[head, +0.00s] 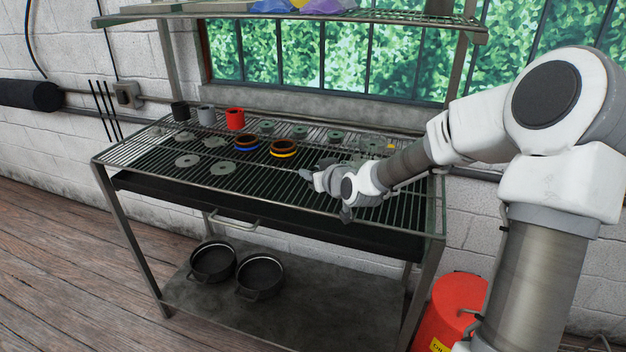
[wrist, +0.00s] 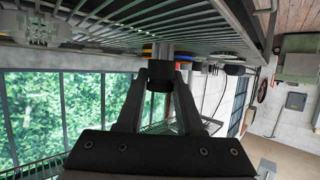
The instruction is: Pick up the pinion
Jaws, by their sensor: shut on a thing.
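My gripper (head: 318,178) is over the front right part of the slatted rack table (head: 130,160). In the wrist view its two fingers (wrist: 162,78) are shut on a small dark part with a lighter grey shaft, which I take to be the pinion (wrist: 163,52). The shaft points away from the palm, toward the slats. In the head view the held part is small and mostly hidden by the gripper. I cannot tell whether it touches the rack.
Black, grey and red cups (head: 235,119) stand at the back left. Flat grey discs (head: 222,168) and blue- and yellow-banded rings (head: 284,148) lie on the rack. Small green-grey parts (head: 300,131) line the back. An upper shelf (head: 300,15) overhangs. The front left slats are bare.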

